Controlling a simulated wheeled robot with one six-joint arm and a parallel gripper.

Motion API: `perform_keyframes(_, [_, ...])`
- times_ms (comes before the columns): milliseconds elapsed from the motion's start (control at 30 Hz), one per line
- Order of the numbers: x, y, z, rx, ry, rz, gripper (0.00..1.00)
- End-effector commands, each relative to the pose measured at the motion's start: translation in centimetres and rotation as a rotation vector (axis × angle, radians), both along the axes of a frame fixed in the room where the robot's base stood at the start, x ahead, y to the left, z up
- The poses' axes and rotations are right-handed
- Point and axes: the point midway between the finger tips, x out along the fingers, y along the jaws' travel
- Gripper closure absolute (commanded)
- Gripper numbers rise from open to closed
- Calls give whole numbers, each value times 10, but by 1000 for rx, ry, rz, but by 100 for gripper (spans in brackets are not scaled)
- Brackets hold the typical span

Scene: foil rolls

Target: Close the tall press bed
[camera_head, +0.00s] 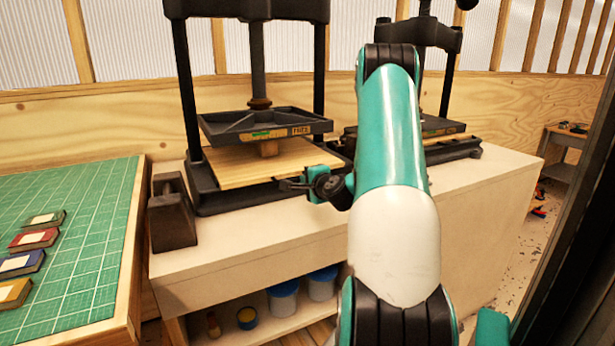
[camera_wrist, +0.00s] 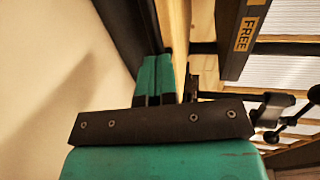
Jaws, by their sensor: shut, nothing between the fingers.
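The left press looks the taller one, with a black frame (camera_head: 186,80) on the bench. Its pale wooden bed (camera_head: 240,165) sticks out forward from under the black platen (camera_head: 225,124). A small wooden block stands on the bed below the platen. My gripper (camera_head: 284,185) is shut and empty at the bed's front edge, toward its right side; I cannot tell if it touches. In the wrist view, the closed green fingers (camera_wrist: 155,62) point toward the bed's edge (camera_wrist: 177,28), and the platen (camera_wrist: 236,38) with a "FREE" label shows at the right.
A second press (camera_head: 440,128) stands at the right, behind my arm. A black weight (camera_head: 171,215) sits at the bench's left end. A green cutting mat (camera_head: 95,215) with several small books lies on the left table. Tubs (camera_head: 282,300) stand on the shelf below.

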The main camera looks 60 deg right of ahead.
Motion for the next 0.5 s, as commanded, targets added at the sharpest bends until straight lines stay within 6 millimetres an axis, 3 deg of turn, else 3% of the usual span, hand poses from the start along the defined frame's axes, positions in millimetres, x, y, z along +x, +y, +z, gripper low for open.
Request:
perform_keyframes(367, [3, -2, 1, 0, 0, 0, 100])
perform_keyframes(500, [20, -12, 6, 0, 1, 4, 100])
